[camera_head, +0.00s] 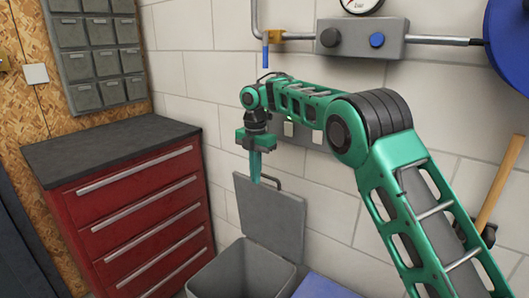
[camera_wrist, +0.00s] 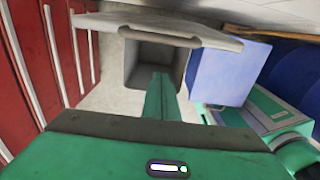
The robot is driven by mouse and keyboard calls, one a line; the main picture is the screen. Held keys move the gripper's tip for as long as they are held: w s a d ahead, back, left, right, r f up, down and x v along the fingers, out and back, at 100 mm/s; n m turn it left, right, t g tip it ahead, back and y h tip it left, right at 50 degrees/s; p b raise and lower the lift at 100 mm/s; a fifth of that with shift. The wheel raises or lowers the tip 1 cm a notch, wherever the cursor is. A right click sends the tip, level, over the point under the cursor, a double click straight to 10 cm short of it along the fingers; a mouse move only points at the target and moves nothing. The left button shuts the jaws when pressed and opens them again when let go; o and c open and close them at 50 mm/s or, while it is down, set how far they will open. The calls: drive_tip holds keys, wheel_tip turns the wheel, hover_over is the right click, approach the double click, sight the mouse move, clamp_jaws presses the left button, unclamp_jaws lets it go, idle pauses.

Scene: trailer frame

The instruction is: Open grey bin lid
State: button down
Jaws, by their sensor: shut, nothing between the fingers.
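The grey bin (camera_head: 283,284) stands on the floor at the bottom of the head view, and its hollow inside is visible. Its grey lid (camera_head: 272,222) is up, standing nearly upright at the back of the bin by the wall. A bar handle (camera_head: 271,179) is on the lid's top edge. My green gripper (camera_head: 255,180) points down beside the lid's upper left corner, with its fingers together and empty. I cannot tell whether it touches the lid. In the wrist view, the fingers (camera_wrist: 160,82) overlap the bin's opening (camera_wrist: 136,68), with the lid (camera_wrist: 165,29) beyond.
A red drawer cabinet (camera_head: 135,215) with a dark top stands left of the bin. A blue box (camera_head: 322,287) is close on the bin's right, also in the wrist view (camera_wrist: 228,75). The white block wall (camera_head: 325,195) is behind the lid. Pipes and a gauge are above.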

sight(263, 175)
drive_tip(key=w+d+r, duration=0.2)
drive_tip(key=w+r, duration=0.2)
drive_tip(key=r, duration=0.4)
drive_tip(key=s+a+m+t+y, duration=0.2)
drive_tip(key=s+a+m, duration=0.6)
drive_tip(key=a+m, duration=0.2)
drive_tip(key=s+d+f+m+t+h, duration=0.1)
drive_tip(key=s+d+m+t, duration=0.3)
drive_tip(key=d+m, duration=0.5)
drive_tip(key=shift+t, duration=0.6)
drive_tip(key=shift+w+d+f, duration=0.2)
drive_tip(key=shift+w+f, duration=1.2)
drive_tip(key=shift+w, duration=0.25)
drive_tip(key=shift+w+d+f, duration=0.15)
drive_tip(key=shift+w+f, duration=1.3)
drive_tip(key=shift+w, duration=0.2)
drive_tip(key=shift+w+d+f, duration=0.2)
drive_tip(key=shift+w+f, duration=1.2)
drive_tip(key=shift+w, duration=0.25)
